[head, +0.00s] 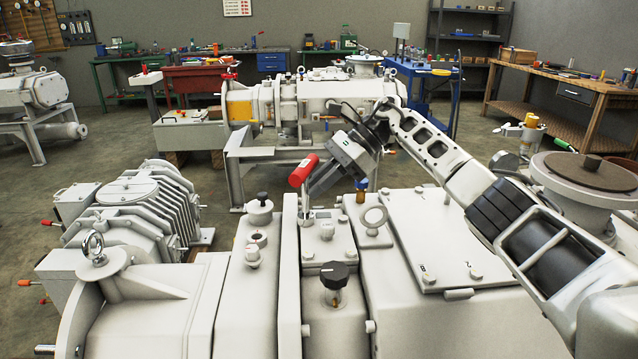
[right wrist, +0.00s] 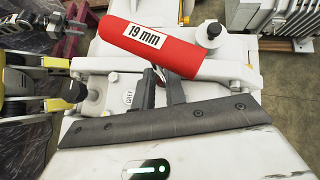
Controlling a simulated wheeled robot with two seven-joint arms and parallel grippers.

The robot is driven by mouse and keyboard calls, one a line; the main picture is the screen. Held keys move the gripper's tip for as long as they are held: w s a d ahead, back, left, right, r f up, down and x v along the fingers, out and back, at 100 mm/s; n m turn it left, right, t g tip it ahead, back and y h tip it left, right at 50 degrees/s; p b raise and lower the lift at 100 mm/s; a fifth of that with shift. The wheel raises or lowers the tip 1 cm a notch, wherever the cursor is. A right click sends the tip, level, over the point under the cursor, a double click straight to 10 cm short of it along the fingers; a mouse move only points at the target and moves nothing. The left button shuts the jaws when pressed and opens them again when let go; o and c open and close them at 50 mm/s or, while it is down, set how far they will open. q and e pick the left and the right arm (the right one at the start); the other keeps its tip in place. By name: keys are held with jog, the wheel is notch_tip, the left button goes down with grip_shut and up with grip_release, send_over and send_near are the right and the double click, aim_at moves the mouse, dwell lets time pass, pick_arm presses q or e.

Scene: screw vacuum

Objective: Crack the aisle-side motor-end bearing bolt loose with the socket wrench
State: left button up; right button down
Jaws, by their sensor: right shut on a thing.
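The socket wrench has a red handle (head: 303,170), tilted up to the right in the head view. A thin metal shaft runs down from it to the raised strip on the pump housing (head: 205,300). In the right wrist view the red handle (right wrist: 150,42) reads "19 mm" and lies across the fingers. My right gripper (head: 312,186) is shut on the wrench; its dark fingers also show in the right wrist view (right wrist: 162,90). The bolt under the socket is hidden, so I cannot tell whether the socket is seated. My left gripper is not in view.
A finned motor (head: 135,208) stands at left. Another pump (head: 310,97) and workbenches stand behind; floor between is open.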

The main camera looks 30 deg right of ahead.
jog(key=shift+r, duration=0.15)
jog(key=shift+r+p, duration=0.85)
jog(key=shift+r, duration=0.55)
